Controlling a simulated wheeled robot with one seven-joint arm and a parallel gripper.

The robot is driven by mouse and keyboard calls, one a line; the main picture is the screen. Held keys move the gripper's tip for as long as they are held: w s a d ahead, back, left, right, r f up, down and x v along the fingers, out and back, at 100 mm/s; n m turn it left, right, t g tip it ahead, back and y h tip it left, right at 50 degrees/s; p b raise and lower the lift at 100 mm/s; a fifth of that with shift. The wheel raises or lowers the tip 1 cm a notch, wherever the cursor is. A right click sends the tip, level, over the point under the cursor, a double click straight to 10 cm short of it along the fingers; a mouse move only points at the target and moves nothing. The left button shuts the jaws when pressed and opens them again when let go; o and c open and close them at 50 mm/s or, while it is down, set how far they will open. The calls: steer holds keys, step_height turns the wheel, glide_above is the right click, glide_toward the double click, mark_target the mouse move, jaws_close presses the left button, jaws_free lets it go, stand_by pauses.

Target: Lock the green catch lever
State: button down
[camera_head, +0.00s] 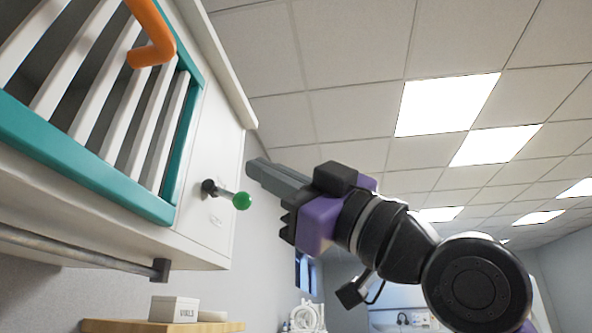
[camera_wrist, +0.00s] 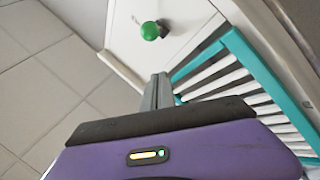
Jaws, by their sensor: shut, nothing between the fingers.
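The green catch lever (camera_head: 241,200) is a dark stem with a green ball knob, standing out from the white cabinet panel beside the teal-framed grille. It also shows near the top of the wrist view (camera_wrist: 150,31). My gripper (camera_head: 252,168) is shut and empty. Its grey fingertips are close to the lever, just above and to the right of the knob in the head view, apart from it as far as I can see. In the wrist view the fingers (camera_wrist: 160,80) point toward the panel, below the knob. Faint lettering by the lever is unreadable.
The teal-framed grille (camera_head: 130,190) with white slats has an orange handle (camera_head: 152,45). A metal rail (camera_head: 80,252) runs under the cabinet. A box marked VIALS (camera_head: 174,309) stands on a wooden shelf (camera_head: 110,326) below. Space right of the cabinet looks open.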

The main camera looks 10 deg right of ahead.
mark_target(232, 197)
steer(key=w, duration=0.1)
steer(key=w+p, duration=0.1)
steer(key=w+a+f, duration=0.1)
steer(key=w, duration=0.1)
steer(key=shift+f, duration=0.1)
steer(key=shift+f, duration=0.1)
